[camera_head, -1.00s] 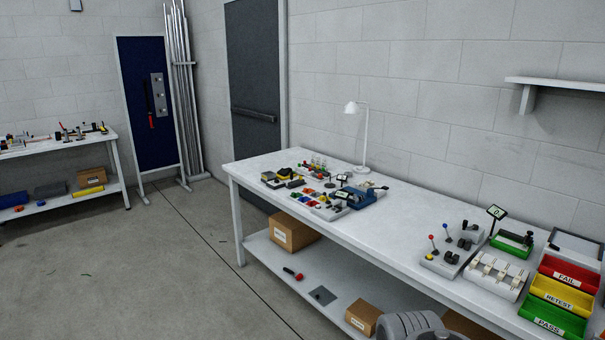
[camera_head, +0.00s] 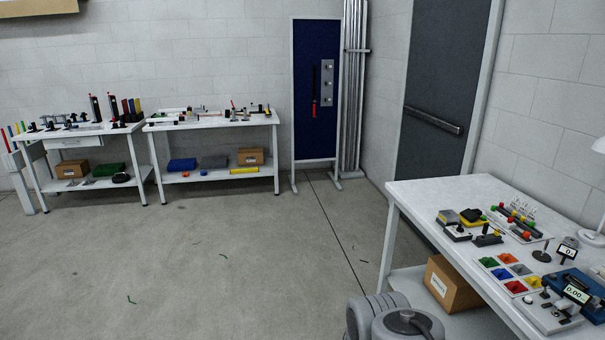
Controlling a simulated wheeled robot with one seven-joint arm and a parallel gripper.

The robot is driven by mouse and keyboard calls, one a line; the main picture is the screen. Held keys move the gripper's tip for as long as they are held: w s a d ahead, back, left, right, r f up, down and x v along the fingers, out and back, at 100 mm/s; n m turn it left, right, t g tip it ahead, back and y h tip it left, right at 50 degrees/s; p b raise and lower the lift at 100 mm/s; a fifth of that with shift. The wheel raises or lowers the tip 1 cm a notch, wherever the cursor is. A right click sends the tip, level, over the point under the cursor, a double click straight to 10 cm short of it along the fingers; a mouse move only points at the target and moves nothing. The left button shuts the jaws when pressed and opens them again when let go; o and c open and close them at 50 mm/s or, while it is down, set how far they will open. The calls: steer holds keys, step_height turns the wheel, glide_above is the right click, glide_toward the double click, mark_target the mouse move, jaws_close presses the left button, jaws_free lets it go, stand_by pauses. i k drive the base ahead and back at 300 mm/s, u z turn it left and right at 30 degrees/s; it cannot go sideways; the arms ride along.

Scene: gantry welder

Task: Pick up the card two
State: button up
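I cannot make out a card two in this view; the items on the benches are too small to read. My gripper is not in view. Only a grey rounded part of my own arm shows at the bottom edge, right of the middle.
A white workbench (camera_head: 425,192) with small parts stands at right, a cardboard box (camera_head: 452,284) on its lower shelf. Two benches, a left one (camera_head: 58,137) and a right one (camera_head: 160,127), line the back wall. A blue panel (camera_head: 304,95) stands beside a grey door (camera_head: 436,80).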

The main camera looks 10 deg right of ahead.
mark_target(523, 209)
steer(key=u, duration=0.1)
steer(key=i, duration=2.1)
steer(key=z, duration=0.45)
steer(key=i, duration=0.95)
steer(key=z, duration=1.75)
steer(key=i, duration=1)
steer(key=z, duration=0.85)
